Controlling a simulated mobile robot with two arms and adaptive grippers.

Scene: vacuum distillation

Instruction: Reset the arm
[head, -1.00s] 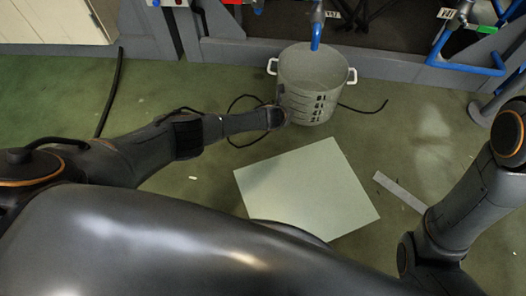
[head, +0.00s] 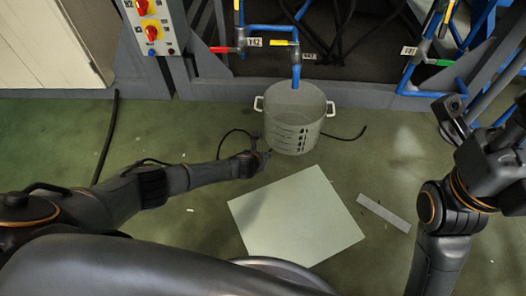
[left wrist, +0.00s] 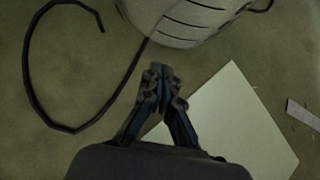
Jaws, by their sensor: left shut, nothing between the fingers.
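My left arm reaches in from the left in the head view. Its gripper (head: 262,158) is just left of the pale pot's lower side, above the green floor. In the left wrist view the gripper's fingers (left wrist: 160,75) are together with nothing between them. The pot (head: 293,120) stands upright under a blue pipe outlet; part of it shows at the top of the left wrist view (left wrist: 185,18). My right arm (head: 455,205) is folded at the right of the head view; its fingers cannot be made out clearly.
A pale square sheet (head: 295,215) lies on the floor in front of the pot, with a grey strip (head: 384,213) to its right. A black cable curls beside the pot. A frame with blue pipes (head: 270,29) and a control box with red knobs (head: 150,25) stand behind.

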